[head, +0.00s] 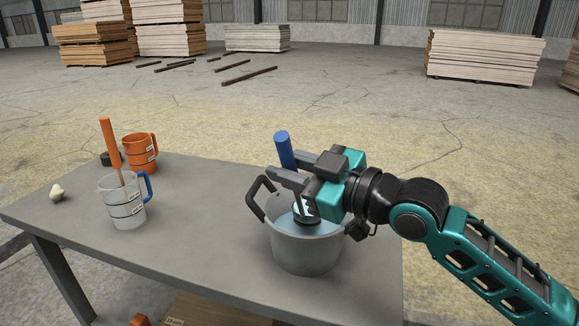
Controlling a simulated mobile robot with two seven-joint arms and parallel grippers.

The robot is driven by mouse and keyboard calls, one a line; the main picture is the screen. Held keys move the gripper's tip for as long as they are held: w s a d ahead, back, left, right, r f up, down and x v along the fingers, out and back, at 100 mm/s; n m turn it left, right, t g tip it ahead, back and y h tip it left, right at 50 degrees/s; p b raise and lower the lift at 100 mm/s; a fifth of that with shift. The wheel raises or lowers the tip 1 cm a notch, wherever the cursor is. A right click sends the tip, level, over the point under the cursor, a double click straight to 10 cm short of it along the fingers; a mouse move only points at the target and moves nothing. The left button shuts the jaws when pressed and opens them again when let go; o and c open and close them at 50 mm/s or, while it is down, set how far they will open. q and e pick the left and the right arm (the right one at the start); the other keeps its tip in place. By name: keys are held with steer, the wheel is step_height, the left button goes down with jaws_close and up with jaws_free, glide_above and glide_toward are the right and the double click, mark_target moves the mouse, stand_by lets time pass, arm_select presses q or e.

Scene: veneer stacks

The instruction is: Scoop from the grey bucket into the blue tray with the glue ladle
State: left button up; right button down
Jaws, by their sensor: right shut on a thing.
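My right gripper (295,170) is shut on the blue handle of the glue ladle (284,148), over the grey bucket. The ladle is slightly tilted, its handle top leaning left. A thin shaft runs down from the handle to a dark part inside the bucket's mouth; how deep it sits is hard to tell. The grey bucket (303,253) stands near the table's right end, with dark side handles and pale bluish liquid inside. My gripper and arm hide part of its rim. I see no blue tray. My left gripper is not in view.
On the grey table (200,225), a clear jug (122,208) with a blue handle holds an orange-handled tool (109,142). The table's middle is clear.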

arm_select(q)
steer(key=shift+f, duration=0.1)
arm_select(e)
steer(key=shift+s+a+f, duration=0.1)
steer(key=shift+s, duration=0.1)
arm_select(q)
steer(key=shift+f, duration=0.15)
arm_select(e)
steer(key=shift+s+a+f+n, duration=0.15)
steer(key=shift+s+f+n, duration=0.05)
steer(key=shift+s+n, duration=0.2)
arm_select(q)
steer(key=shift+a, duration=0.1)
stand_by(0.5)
